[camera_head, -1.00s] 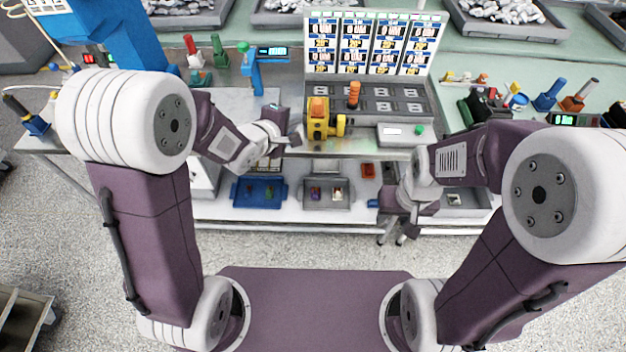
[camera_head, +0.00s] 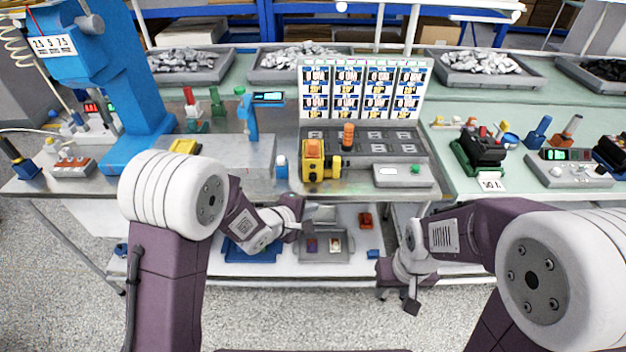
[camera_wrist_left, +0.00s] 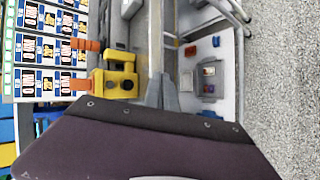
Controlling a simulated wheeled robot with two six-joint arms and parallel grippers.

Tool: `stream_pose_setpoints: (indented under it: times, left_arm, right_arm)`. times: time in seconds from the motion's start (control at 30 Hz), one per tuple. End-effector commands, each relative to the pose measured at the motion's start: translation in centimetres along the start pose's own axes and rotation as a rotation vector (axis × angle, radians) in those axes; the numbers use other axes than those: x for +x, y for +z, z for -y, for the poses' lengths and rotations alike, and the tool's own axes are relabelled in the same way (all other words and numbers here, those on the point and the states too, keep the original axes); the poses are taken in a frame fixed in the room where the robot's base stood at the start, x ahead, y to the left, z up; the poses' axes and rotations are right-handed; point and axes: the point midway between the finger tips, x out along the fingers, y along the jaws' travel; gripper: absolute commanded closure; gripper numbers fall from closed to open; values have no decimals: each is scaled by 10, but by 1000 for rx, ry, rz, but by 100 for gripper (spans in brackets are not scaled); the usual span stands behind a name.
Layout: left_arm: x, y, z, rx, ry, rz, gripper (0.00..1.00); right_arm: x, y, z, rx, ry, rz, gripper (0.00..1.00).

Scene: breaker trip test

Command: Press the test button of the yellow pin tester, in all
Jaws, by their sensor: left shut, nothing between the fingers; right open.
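The yellow pin tester (camera_head: 313,172) stands on the bench's front part, with an orange test button (camera_head: 313,148) on its top. In the left wrist view the yellow tester (camera_wrist_left: 120,83) lies left of the fingers, its orange button (camera_wrist_left: 80,84) pointing left. My left gripper (camera_head: 322,214) is shut and empty, in front of and below the tester in the picture, apart from it. The fingers also show in the left wrist view (camera_wrist_left: 161,92). My right gripper (camera_head: 398,288) is open and empty, low in front of the bench at right.
A grey slotted board (camera_head: 375,150) with an orange-handled plug (camera_head: 348,134) stands behind the tester. A white device with a green button (camera_head: 403,175) sits to its right, a blue-capped item (camera_head: 281,166) to its left. A lower shelf (camera_head: 350,262) holds trays.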

Motion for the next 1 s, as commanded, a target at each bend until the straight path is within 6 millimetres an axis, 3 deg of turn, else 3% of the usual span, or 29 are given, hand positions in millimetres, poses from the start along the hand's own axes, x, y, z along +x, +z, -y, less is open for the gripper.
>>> stream_pose_setpoints:
  times: [0.33,0.4,0.63,1.0]
  left_arm:
    - [34,-26,-27,2,2,-1,100]
    - [38,-30,-35,0,0,-1,100]
    - [52,-39,-40,1,0,-1,100]
    - [54,-40,-40,1,1,-1,100]
  right_arm:
    - [-10,-1,0,0,0,0,57]
    - [-21,-2,0,0,0,0,57]
    - [-30,-3,1,0,0,0,57]
    - [-30,-3,1,0,0,0,57]
